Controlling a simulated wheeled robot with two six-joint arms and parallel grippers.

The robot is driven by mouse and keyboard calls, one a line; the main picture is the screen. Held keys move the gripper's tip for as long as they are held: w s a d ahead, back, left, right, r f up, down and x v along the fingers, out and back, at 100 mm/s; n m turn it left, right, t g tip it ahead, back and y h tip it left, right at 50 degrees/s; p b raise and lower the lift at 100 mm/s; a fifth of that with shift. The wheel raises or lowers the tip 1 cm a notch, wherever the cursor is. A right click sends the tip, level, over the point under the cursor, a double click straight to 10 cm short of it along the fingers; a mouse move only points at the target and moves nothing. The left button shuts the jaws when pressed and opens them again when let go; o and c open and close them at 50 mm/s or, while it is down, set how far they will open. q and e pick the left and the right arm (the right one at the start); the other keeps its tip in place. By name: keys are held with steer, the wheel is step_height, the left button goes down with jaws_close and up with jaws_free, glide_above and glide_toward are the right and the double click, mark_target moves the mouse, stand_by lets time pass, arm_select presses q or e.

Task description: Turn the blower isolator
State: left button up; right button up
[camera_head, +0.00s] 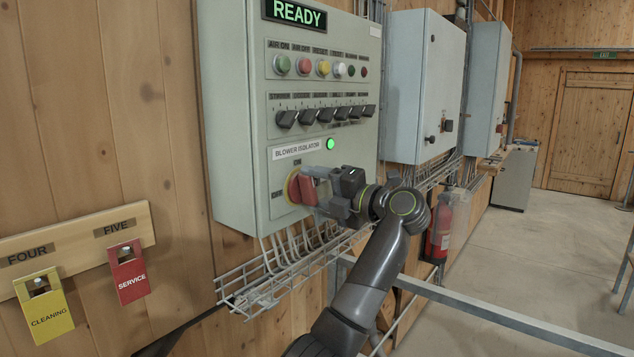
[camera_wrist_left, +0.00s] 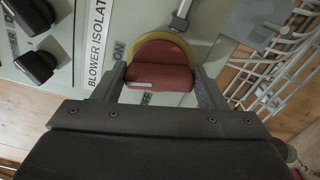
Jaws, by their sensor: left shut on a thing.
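The blower isolator (camera_head: 293,188) is a red handle on a yellow round plate, low on the grey-green control panel. ON is marked above it and OFF to its left. In the left wrist view the red handle (camera_wrist_left: 160,76) sits between my two fingers, with part of the yellow plate (camera_wrist_left: 185,45) showing behind it. My left gripper (camera_head: 312,188) is shut on the handle, one finger on each side. I cannot tell surely which mark the handle points to. A green lamp (camera_head: 330,144) glows above and right of it. My right gripper is not in view.
The panel (camera_head: 228,130) has several push buttons, a row of black switches (camera_head: 325,115) and a READY display (camera_head: 294,11). A wire cable tray (camera_head: 265,285) runs just below. Tags hang on a board (camera_head: 80,240) at left. A fire extinguisher (camera_head: 438,230) stands right of my arm.

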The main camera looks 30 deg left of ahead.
arm_select(q)
steer(key=shift+m+p, duration=0.8)
steer(key=shift+m, duration=0.8)
steer(key=o, duration=1)
steer(key=shift+d+f, duration=0.1)
